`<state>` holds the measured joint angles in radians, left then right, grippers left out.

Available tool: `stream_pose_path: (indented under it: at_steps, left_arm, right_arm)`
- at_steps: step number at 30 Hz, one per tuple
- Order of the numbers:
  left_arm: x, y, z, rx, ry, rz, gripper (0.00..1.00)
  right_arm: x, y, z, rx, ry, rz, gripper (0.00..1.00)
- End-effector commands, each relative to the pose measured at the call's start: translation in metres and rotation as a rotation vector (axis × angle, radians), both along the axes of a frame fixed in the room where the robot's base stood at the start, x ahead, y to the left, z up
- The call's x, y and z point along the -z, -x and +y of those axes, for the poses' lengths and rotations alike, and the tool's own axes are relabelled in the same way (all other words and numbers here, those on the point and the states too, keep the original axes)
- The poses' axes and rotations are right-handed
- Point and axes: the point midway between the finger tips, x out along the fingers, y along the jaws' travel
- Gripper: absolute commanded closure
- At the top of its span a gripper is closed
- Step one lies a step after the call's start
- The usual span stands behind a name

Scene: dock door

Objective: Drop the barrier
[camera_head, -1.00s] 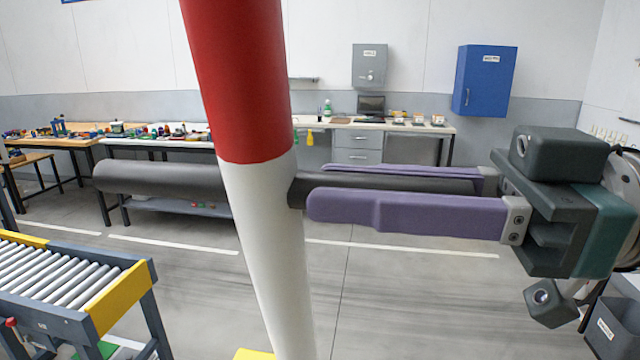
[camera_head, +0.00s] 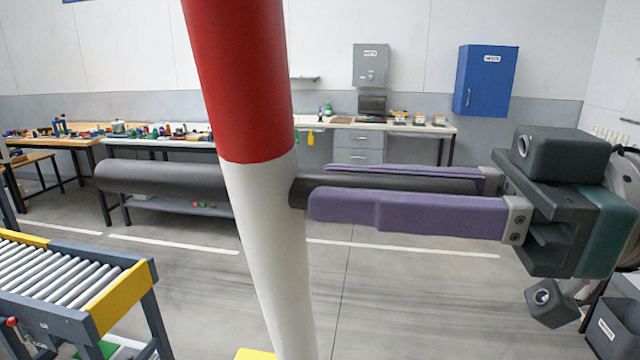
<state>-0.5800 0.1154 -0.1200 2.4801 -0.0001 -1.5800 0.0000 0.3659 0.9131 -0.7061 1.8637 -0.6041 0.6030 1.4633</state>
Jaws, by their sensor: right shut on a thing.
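The barrier (camera_head: 262,210) is a red and white striped pole. It stands nearly upright and slightly tilted in the middle of the head view, with its top and bottom cut off by the frame. A dark grey round handle (camera_head: 165,177) sticks out from the pole to both sides. My right gripper (camera_head: 325,190) comes in from the right. Its purple fingers are shut on the handle's right part, close beside the pole. My left gripper is not in view.
A roller conveyor (camera_head: 75,288) with yellow ends stands at the lower left. Workbenches (camera_head: 385,125) with small items line the back wall. A blue cabinet (camera_head: 485,80) hangs at the right. A grey bin (camera_head: 610,325) is at the lower right. The middle floor is open.

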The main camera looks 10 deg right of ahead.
Motion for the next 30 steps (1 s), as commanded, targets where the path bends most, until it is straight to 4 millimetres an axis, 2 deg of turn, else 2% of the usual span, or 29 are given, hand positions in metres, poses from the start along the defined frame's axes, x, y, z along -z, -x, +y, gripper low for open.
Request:
stream_pose_path:
  at_steps: [5, 12, 15, 24, 25, 30]
  left_arm:
    - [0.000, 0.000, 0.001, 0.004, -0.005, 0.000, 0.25]
    - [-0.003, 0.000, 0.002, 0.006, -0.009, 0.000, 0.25]
    - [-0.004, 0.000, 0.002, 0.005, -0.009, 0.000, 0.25]
    - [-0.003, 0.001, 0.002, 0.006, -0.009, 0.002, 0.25]
    - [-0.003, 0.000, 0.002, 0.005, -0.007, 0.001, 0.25]
    - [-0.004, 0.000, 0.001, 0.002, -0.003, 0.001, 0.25]
  right_arm:
    - [0.001, 0.001, 0.000, 0.004, 0.003, -0.004, 1.00]
    - [0.014, 0.039, 0.013, -0.007, 0.029, -0.081, 1.00]
    - [0.017, 0.048, 0.016, -0.006, 0.036, -0.106, 1.00]
    - [0.015, 0.047, 0.016, -0.001, 0.039, -0.122, 1.00]
    - [0.015, 0.047, 0.016, -0.001, 0.039, -0.122, 0.69]
    - [0.015, 0.047, 0.016, -0.001, 0.038, -0.121, 0.50]
